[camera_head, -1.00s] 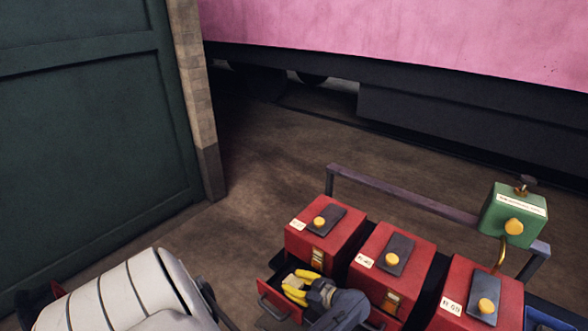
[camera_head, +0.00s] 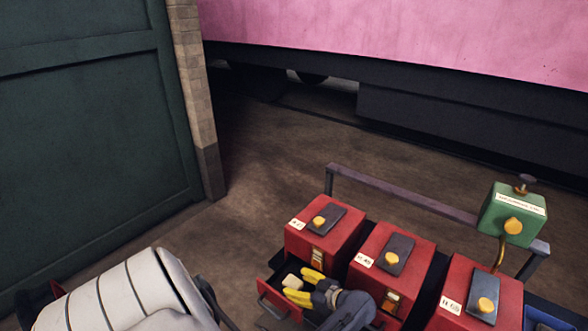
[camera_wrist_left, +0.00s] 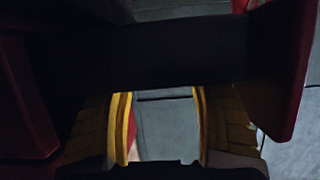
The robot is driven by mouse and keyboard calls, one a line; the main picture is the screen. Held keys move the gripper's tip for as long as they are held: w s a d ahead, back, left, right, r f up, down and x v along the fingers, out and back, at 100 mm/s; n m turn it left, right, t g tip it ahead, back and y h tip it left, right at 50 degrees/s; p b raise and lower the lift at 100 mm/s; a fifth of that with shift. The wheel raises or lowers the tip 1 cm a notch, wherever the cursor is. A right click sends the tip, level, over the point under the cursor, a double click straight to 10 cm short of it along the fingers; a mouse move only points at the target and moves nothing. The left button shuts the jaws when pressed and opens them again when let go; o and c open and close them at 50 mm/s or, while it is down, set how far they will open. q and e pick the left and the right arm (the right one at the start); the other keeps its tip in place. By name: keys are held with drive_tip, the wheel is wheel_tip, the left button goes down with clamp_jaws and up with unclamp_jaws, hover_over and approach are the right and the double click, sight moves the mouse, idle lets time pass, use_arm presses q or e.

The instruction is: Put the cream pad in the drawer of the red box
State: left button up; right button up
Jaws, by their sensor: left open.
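The cream pad (camera_head: 292,281) lies in the pulled-out drawer (camera_head: 265,290) of the leftmost red box (camera_head: 322,232) in the head view. My left gripper (camera_head: 297,283) has its yellow fingers open, one on each side of the pad, reaching into the drawer from the right. The pad shows at the fingertips, and I cannot tell whether a finger still touches it. In the left wrist view the yellow fingers (camera_wrist_left: 160,110) stand wide apart between dark red walls. That view is too dark to make out the pad. My right gripper is not in view.
Two more red boxes (camera_head: 402,240) (camera_head: 465,268) stand to the right, close to my left gripper. A green box (camera_head: 513,222) with a yellow knob is beyond them. A rail (camera_head: 400,190) runs behind the boxes. A dark green panel (camera_head: 90,130) fills the left; floor lies open behind.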

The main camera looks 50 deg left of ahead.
sight(295, 283)
use_arm(q)
drive_tip(key=shift+v, duration=1.8)
